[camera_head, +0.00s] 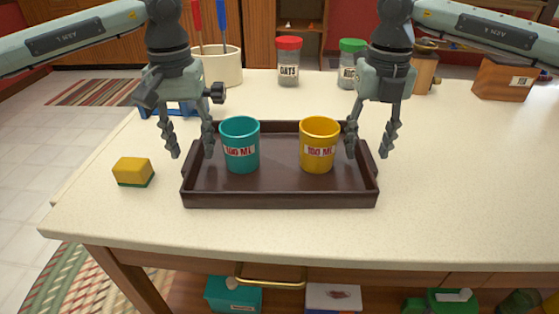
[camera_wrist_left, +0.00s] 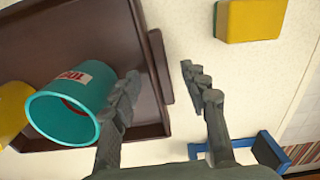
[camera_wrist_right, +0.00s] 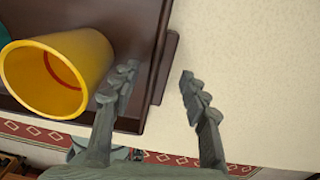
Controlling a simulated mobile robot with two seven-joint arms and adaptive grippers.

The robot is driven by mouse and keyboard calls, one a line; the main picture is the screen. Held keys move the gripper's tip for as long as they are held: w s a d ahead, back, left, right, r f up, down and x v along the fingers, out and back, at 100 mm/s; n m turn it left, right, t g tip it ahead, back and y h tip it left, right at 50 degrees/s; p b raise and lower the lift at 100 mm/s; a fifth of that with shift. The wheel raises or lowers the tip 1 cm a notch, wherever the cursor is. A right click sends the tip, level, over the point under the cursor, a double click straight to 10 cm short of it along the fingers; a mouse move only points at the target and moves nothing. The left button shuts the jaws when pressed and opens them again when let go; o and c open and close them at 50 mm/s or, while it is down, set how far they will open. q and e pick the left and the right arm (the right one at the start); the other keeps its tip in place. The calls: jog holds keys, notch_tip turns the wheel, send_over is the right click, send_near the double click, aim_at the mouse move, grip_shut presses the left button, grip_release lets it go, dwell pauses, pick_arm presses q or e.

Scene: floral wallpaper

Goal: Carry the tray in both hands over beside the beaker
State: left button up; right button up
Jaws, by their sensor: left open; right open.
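The dark brown tray (camera_head: 280,198) lies flat on the counter. A teal cup (camera_head: 241,148) and a yellow cup (camera_head: 319,148), both with red-and-white labels, stand upright in it. My left gripper (camera_head: 190,154) is open above the tray's left end; in the left wrist view the tray's end handle (camera_wrist_left: 160,66) shows between its fingers. My right gripper (camera_head: 369,154) is open above the right end, with that handle (camera_wrist_right: 166,68) between its fingers in the right wrist view. Neither gripper visibly holds anything. I cannot tell which item is the task's beaker.
A yellow-and-green sponge (camera_head: 133,171) lies left of the tray. A blue item (camera_head: 183,108) sits behind my left gripper. A utensil crock (camera_head: 225,67), the oats jar (camera_head: 289,63), a green-lidded jar (camera_head: 350,65) and a wooden block (camera_head: 503,79) stand behind. The counter's right side is clear.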

pick_arm(q)
jog(key=shift+f, duration=0.85)
pick_arm(e)
jog(key=shift+f, duration=0.85)
pick_arm(q)
grip_shut()
pick_arm(e)
grip_shut()
